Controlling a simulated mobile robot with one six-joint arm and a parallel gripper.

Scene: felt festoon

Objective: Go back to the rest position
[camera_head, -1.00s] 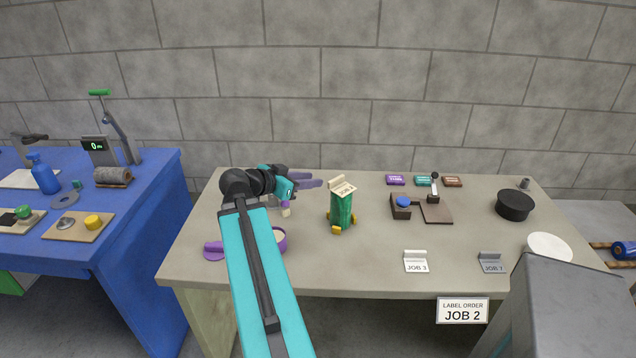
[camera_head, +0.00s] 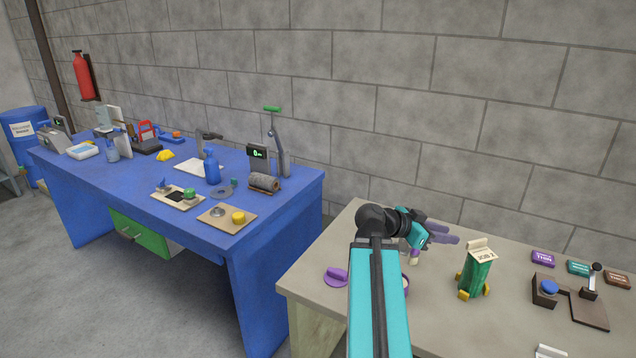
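My gripper (camera_head: 440,230), with purple fingers on a teal and black wrist, is over the back left part of the grey-beige table (camera_head: 335,245). Its two fingers look apart, with nothing seen between them. My teal arm reaches up from the bottom of the picture and hides part of the table. A green wrapped piece (camera_head: 477,272) with yellow feet and a JOB 2 tag (camera_head: 481,250) stands upright to the right of the gripper, apart from it.
A purple lid (camera_head: 336,277) lies on the table left of my arm. A brown press with a blue knob (camera_head: 549,287) and several label pads (camera_head: 543,258) are at the right. A blue bench (camera_head: 270,190) with tools stands left, beyond a gap. A block wall is behind.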

